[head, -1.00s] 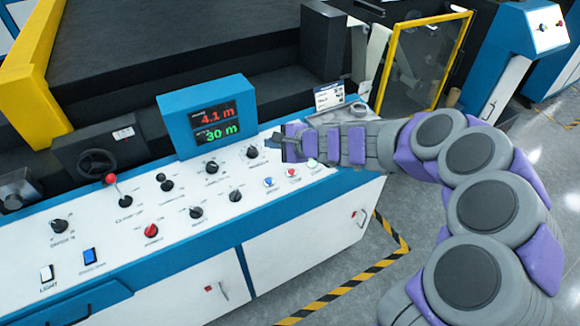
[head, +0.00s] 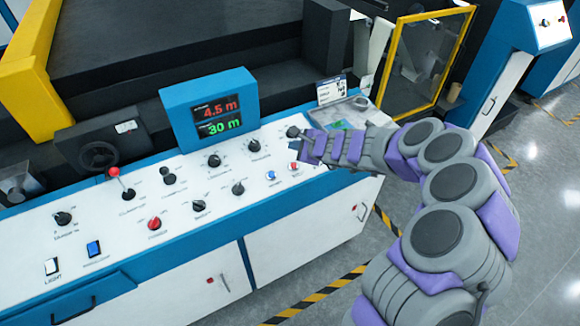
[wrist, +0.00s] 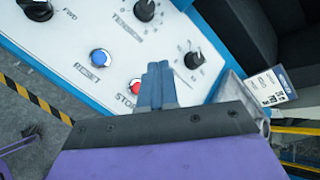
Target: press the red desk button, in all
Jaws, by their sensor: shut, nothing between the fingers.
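The red button (head: 293,166) sits on the white sloping top of the control desk, just right of a blue button (head: 271,175). In the wrist view the red button (wrist: 135,87) is beside the left edge of the fingertips, with a partly covered "STOP" label. The blue button (wrist: 101,57), labelled RESET, is farther left. My gripper (head: 304,144) is over the right end of the desk, with its tip above and slightly right of the red button in the picture. Its fingers (wrist: 158,75) are shut and empty. Contact with the desk cannot be told.
Black knobs (head: 238,188) and a red knob (head: 154,224) stand on the panel. A blue-framed display (head: 210,108) reads 4.5 m and 30 m. A red-topped lever (head: 114,172) is at left. A card (head: 331,90) stands behind my gripper.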

